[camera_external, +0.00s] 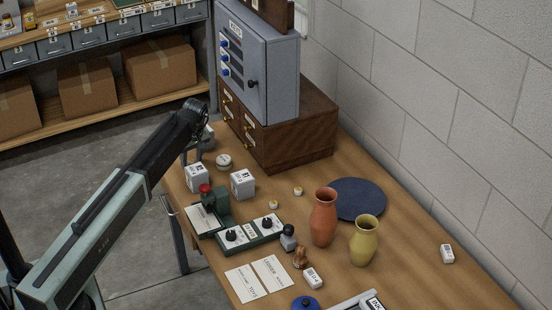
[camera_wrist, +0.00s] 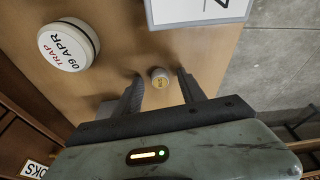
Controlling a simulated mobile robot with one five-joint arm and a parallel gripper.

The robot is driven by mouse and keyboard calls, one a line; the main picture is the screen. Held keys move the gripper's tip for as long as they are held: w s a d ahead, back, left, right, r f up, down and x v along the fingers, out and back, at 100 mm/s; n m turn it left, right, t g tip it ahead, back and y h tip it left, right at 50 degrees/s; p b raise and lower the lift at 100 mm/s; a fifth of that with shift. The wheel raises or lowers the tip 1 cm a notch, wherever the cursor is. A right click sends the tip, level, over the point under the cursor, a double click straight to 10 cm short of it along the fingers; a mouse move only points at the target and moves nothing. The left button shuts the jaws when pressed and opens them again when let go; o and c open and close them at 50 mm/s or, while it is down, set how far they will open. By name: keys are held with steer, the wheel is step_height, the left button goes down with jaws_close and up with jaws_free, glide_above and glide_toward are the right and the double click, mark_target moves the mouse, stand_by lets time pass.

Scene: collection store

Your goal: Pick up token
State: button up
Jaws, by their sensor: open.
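My gripper (camera_wrist: 160,83) is open, with one dark finger on each side of the token and a gap showing on both sides. The fingers are not closed on it. In the external view my gripper (camera_external: 196,146) is low at the table's left edge, beside the wooden cabinet. There the token under it cannot be made out.
A round white tin (camera_wrist: 69,47) marked TRAP 09 APR lies left of the fingers, and a white labelled block (camera_wrist: 197,10) is above. The dark wooden cabinet (camera_external: 296,135) stands close by. Vases (camera_external: 323,218) and small controls are further along the table.

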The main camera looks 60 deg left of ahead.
mark_target(189, 160)
jaws_close()
steer(key=shift+r, duration=0.15)
steer(key=shift+r+p, duration=0.6)
steer(key=shift+p, duration=0.15)
steer(key=p+v, duration=0.2)
steer(key=shift+s+r+p, duration=0.3)
steer(key=shift+r+p, duration=0.05)
steer(key=shift+r, duration=0.05)
steer(key=s+d, duration=1)
steer(key=s, duration=0.1)
steer(key=shift+d+r+p, duration=0.4)
steer(key=shift+r+p, duration=0.05)
